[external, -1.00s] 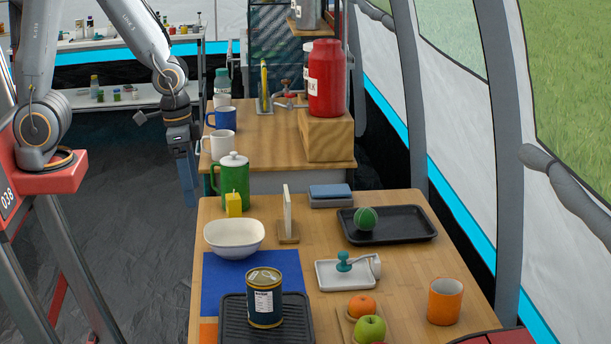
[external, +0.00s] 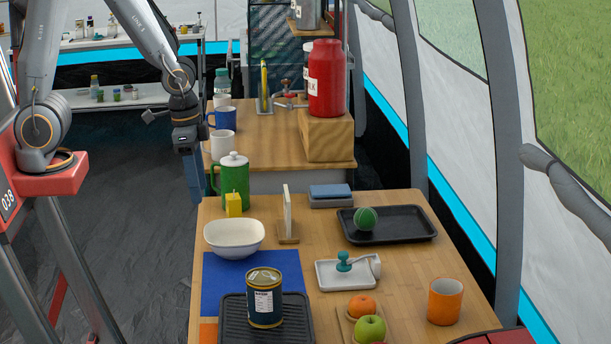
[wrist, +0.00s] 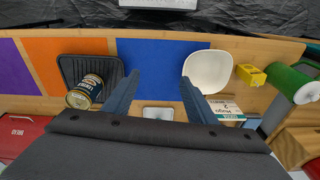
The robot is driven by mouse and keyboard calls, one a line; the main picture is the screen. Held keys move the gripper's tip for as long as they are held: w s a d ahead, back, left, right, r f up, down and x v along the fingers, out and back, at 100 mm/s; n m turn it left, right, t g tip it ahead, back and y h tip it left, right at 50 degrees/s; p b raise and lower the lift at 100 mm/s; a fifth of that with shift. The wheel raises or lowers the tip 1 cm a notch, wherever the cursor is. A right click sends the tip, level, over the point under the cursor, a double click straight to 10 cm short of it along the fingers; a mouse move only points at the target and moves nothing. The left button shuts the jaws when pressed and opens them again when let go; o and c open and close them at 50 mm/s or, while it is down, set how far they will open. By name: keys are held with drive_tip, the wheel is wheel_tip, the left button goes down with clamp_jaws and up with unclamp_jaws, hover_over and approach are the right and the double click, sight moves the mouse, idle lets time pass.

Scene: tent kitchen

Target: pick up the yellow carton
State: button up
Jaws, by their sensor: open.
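The small yellow carton (external: 233,204) stands on the near wooden table, between the green lidded pitcher (external: 235,178) behind it and the white bowl (external: 234,238) in front. In the wrist view the carton (wrist: 251,75) lies right of centre, between the bowl (wrist: 208,71) and the green pitcher (wrist: 292,82). My gripper (external: 195,195) hangs pointing down off the table's left edge, left of the carton and apart from it. In the wrist view my gripper (wrist: 160,85) shows its two fingers spread with nothing between them.
A blue mat (external: 223,290), a dark ribbed tray (external: 290,325) bearing a labelled can (external: 264,298), and an upright white card on a wooden stand (external: 288,232) share the table. A black tray (external: 415,224) holds a green ball. Mugs stand on the counter behind.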

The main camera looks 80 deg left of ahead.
drive_tip(key=w+a+f+m+b, duration=0.1)
drive_tip(key=w+a+f+m, duration=0.25)
drive_tip(key=a, duration=0.35)
drive_tip(key=w+a+f+m+b, duration=0.2)
drive_tip(key=w+a+f+m, duration=0.15)
drive_tip(key=a, duration=0.35)
drive_tip(key=m+g+b, duration=0.1)
drive_tip(key=m+b, duration=0.2)
drive_tip(key=m, duration=0.5)
hover_over(234, 209)
drive_tip(key=a, duration=0.3)
wheel_tip(234, 209, down, 7)
drive_tip(key=shift+s+d+r, duration=0.1)
drive_tip(key=shift+s+r, duration=0.05)
drive_tip(key=shift+f+p, duration=0.2)
drive_tip(key=shift+p, duration=0.1)
drive_tip(key=shift+f, duration=0.8)
drive_tip(key=shift+d+f+p, duration=0.2)
drive_tip(key=shift+f+p, duration=0.7)
drive_tip(key=shift+f, duration=2)
drive_tip(key=c, duration=1.1)
drive_tip(key=shift+r, duration=0.1)
drive_tip(key=shift+c, duration=0.2)
